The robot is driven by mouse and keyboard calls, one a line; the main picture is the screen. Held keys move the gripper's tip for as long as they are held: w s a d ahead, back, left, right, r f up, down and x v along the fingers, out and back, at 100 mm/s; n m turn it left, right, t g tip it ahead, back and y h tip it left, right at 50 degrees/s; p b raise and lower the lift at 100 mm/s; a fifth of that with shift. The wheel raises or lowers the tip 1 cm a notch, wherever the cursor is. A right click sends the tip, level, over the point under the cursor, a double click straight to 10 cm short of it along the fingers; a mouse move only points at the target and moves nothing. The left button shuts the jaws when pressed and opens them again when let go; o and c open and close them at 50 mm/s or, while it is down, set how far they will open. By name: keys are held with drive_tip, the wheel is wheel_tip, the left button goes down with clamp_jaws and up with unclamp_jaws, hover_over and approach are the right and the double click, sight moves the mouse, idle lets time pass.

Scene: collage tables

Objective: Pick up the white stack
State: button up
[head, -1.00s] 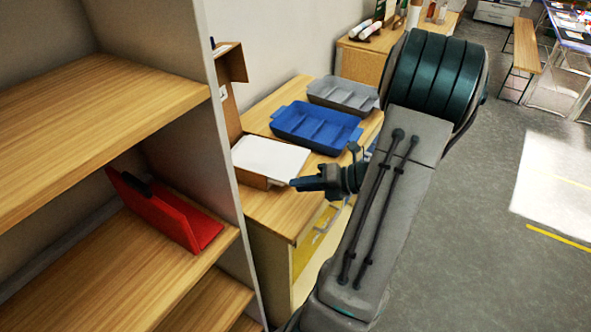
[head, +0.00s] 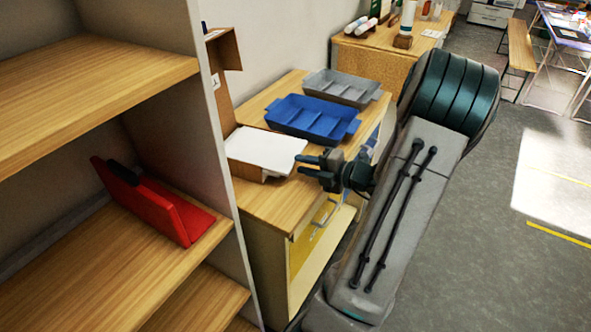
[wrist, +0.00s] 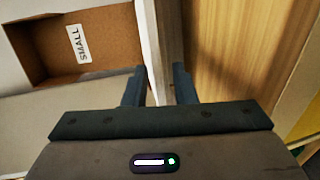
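The white stack (head: 264,149) lies flat at the top of a low cardboard box on the wooden cabinet in the head view. My gripper (head: 309,168) is just right of the stack's near right corner, with its two fingers apart. In the wrist view my gripper (wrist: 159,88) is open. A pale upright edge runs between its fingers, and I cannot tell whether it belongs to the stack or the box. Contact with the stack is not clear.
A blue tray (head: 312,120) and a grey tray (head: 343,88) stand behind the stack on the cabinet (head: 282,205). A shelf unit with a red holder (head: 155,205) stands at left. The wrist view shows a cardboard compartment (wrist: 55,45) labelled SMALL. Open floor lies right.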

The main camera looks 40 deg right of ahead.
drive_tip(key=shift+x, duration=1.15)
clamp_jaws()
wheel_tip(320, 180, up, 3)
drive_tip(key=p, duration=0.3)
drive_tip(key=shift+f, duration=0.25)
drive_tip(key=shift+s+d, duration=0.1)
